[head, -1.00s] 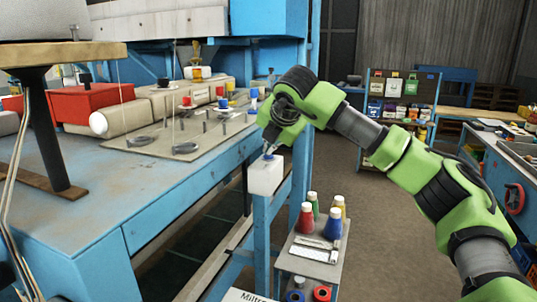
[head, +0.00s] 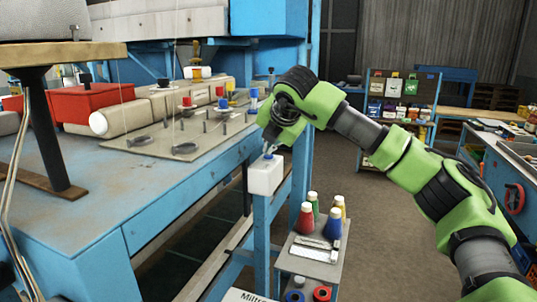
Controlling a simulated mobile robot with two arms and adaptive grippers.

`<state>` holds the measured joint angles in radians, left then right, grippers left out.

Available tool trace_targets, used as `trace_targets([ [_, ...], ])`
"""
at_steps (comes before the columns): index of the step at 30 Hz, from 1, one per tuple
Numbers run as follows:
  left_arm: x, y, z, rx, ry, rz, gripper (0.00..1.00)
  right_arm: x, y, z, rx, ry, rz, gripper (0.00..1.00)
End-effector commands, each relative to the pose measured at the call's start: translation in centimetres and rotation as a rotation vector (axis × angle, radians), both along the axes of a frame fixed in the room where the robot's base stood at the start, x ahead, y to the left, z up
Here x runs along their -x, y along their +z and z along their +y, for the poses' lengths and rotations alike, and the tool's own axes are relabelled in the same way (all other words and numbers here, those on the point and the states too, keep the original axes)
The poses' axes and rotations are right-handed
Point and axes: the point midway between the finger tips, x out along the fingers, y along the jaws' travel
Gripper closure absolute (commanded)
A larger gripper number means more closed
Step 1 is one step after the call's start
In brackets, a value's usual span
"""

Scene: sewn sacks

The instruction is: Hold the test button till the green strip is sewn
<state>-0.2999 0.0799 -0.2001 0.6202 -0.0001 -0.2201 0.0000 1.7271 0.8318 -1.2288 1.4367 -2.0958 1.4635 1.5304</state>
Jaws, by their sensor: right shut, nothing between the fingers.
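A white box (head: 265,177) with a small blue button (head: 268,156) on its top is fixed at the corner of the blue machine table. My right gripper (head: 269,149) comes down from above with its fingers shut and empty. Its fingertips are at the blue button; I cannot tell whether they press it or stop just above. I cannot make out a green strip anywhere. My left gripper is not in view.
The blue table (head: 165,208) carries a plate (head: 160,148) with posts, thread guides and spools, and a red box (head: 95,103). Below the white box, a small grey stand (head: 312,268) holds several coloured cones. A shelf (head: 402,92) stands behind. The floor between is clear.

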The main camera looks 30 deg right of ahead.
Motion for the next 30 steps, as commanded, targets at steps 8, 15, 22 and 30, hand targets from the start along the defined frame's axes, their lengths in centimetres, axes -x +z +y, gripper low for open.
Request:
trace_targets([
  [8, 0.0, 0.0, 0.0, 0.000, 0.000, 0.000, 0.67, 0.0, -0.1, 0.0, 0.001, 0.000, 0.003, 1.00],
  [15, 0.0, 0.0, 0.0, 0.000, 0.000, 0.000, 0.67, 0.0, -0.1, 0.0, 0.000, -0.001, 0.003, 1.00],
  [22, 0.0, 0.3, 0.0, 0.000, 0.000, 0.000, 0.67, 0.0, 0.5, 0.0, 0.000, -0.001, 0.002, 1.00],
  [30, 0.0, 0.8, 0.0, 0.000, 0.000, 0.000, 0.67, -0.1, 1.8, -0.1, 0.000, -0.002, 0.001, 1.00],
])
